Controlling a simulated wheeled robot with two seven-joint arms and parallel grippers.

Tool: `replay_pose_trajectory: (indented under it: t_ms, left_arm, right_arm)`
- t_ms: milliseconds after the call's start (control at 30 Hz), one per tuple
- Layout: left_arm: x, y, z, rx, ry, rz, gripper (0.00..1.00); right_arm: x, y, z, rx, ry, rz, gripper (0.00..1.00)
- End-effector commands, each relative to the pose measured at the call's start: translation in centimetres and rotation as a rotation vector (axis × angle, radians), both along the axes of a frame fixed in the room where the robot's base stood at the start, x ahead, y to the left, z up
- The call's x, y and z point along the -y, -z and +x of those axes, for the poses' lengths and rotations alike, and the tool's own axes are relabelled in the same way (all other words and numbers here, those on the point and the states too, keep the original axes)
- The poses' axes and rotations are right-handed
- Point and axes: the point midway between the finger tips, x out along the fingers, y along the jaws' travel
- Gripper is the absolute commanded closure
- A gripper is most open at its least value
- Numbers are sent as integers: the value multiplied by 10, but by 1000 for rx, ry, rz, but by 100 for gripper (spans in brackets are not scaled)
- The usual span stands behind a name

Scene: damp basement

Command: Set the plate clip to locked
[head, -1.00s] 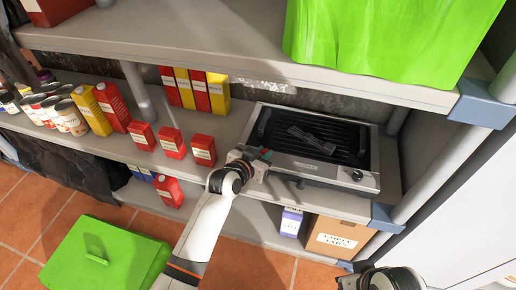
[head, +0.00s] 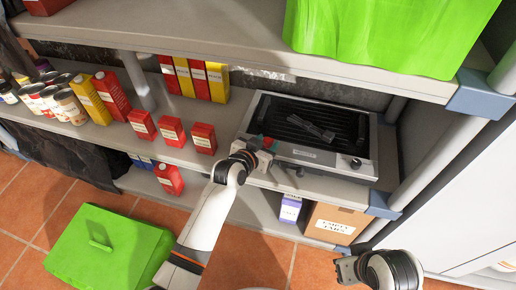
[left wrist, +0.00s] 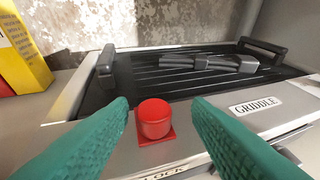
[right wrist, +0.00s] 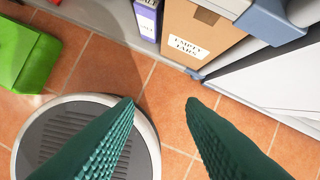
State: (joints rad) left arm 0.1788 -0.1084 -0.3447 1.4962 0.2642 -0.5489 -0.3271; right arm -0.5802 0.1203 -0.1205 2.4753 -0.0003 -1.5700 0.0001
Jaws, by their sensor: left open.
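The griddle (head: 310,156) stands on the middle shelf, with a black ribbed plate and the label GRIDDLE. In the left wrist view, a red block-shaped clip (left wrist: 155,120) sits at the griddle's front left edge, above a partly cut-off label reading LOCK. My left gripper (head: 264,146) is at that corner in the head view. In the left wrist view its green fingers (left wrist: 161,104) are apart, one on each side of the red clip, with no clear contact. My right gripper (right wrist: 160,102) is open and empty above the tiled floor.
A grey utensil (head: 312,128) lies on the griddle plate. Red cartons (head: 172,131) stand left of the griddle on the same shelf. An EMPTY JARS box (head: 335,224) and a purple carton (head: 290,208) are below.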

Motion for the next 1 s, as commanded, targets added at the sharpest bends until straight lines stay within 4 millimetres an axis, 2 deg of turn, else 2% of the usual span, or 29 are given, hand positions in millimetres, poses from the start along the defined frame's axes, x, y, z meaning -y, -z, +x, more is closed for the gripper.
replay_pose_trajectory:
  t_ms: [400, 600, 800, 1000]
  left_arm:
    - [-33, -29, -59, -2, 1, 2, 55]
    - [-47, -40, -82, -1, 2, 1, 55]
    - [-52, -44, -92, 0, 2, 0, 55]
    - [-52, -44, -92, 0, 2, -1, 55]
  right_arm:
    - [-3, 74, 16, -47, -4, -2, 64]
    - [-4, 102, 16, -62, -8, -3, 64]
    - [-4, 114, 15, -65, -9, -3, 64]
    - [-4, 115, 15, -65, -9, -3, 64]
